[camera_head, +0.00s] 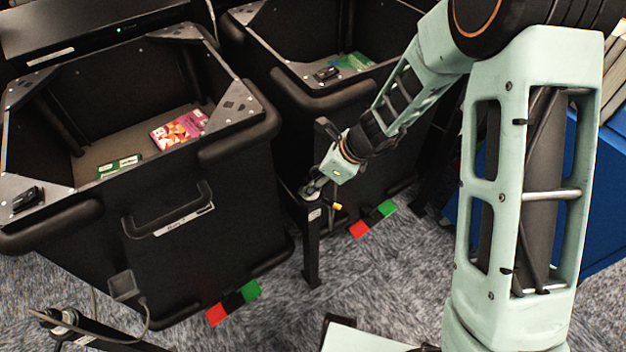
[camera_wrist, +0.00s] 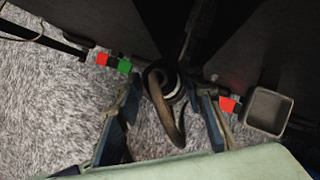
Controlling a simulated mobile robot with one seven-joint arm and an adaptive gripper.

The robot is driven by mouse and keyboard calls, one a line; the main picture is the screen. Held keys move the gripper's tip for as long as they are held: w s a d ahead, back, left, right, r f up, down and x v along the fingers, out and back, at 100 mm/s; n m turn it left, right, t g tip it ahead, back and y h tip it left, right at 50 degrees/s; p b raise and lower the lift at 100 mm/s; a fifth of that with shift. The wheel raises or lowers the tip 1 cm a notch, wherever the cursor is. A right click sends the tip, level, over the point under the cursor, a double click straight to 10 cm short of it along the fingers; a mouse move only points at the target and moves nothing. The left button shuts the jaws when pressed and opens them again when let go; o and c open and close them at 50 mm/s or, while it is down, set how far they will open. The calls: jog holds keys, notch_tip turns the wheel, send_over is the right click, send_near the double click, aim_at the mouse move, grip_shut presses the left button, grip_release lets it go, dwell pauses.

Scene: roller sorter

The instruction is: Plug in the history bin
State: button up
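Two black bins stand side by side in the head view: a left bin (camera_head: 165,245) and a right bin (camera_head: 345,130). The left bin has a small front label that I cannot read, so I cannot tell which is the history bin. My gripper (camera_head: 313,189) is at the top of a slim black post (camera_head: 310,245) between the bins.
A grey box (camera_head: 125,286) with a cable sits low on the left bin. Another grey box (camera_wrist: 267,110) shows in the wrist view. A second post (camera_head: 65,320) stands lower left. A blue container (camera_head: 600,190) is at right. Carpet in front is partly clear.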

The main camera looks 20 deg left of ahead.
jog(key=shift+o, duration=1.3)
jog(key=shift+r, duration=0.1)
jog(key=v, duration=1.2)
